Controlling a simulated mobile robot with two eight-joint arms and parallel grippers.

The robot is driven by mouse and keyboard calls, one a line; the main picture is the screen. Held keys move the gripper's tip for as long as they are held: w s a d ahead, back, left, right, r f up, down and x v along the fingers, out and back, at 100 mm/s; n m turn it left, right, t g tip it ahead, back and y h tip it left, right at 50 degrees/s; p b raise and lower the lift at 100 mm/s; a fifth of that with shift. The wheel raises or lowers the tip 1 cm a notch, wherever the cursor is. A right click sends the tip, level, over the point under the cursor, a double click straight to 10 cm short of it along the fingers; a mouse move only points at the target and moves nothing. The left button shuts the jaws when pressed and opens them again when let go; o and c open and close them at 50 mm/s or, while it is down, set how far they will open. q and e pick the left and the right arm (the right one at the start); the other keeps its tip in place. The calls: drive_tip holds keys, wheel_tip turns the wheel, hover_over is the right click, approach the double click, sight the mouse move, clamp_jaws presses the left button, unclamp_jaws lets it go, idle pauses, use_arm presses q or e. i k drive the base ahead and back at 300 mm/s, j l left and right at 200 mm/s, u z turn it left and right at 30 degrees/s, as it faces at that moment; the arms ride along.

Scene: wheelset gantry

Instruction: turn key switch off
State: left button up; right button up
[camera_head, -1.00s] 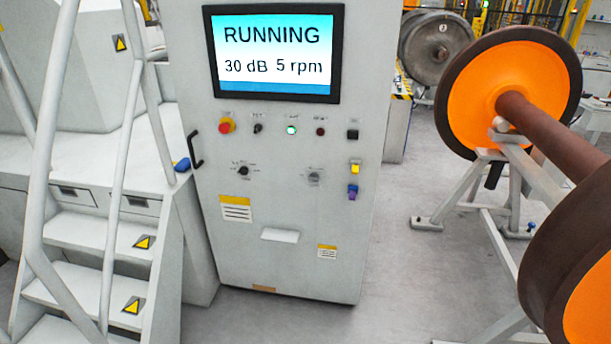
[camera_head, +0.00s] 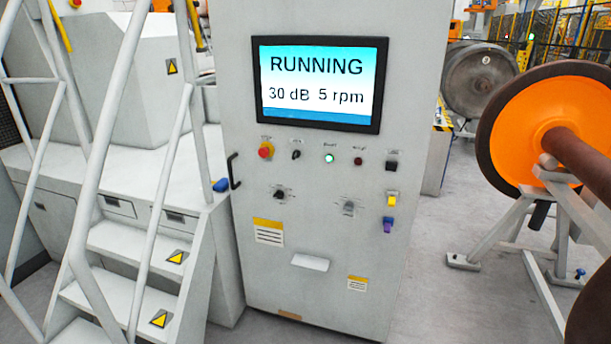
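A grey control cabinet (camera_head: 325,240) stands in the middle of the head view. Its screen (camera_head: 320,84) reads "RUNNING", "30 dB" and "5 rpm". Below the screen, a row holds a red emergency button on a yellow base (camera_head: 265,150), a small black key-like switch (camera_head: 296,155), a lit green button (camera_head: 329,158) and a dark red button (camera_head: 358,161). Lower are a black rotary knob (camera_head: 280,195) and a grey knob (camera_head: 349,208). The labels are too small to read, so which control is the key switch is not certain. Neither gripper is in view.
White stairs with railings (camera_head: 127,240) stand left of the cabinet. An orange wheelset (camera_head: 540,120) rests on a grey stand (camera_head: 510,225) at the right. A black handle (camera_head: 233,170) juts from the cabinet's left edge. Grey floor (camera_head: 440,300) is clear between cabinet and stand.

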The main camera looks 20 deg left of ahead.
sight(297, 154)
drive_tip(key=i+j, duration=0.35)
drive_tip(key=i, duration=0.15)
drive_tip(key=i+j, duration=0.3)
drive_tip(key=i, duration=0.2)
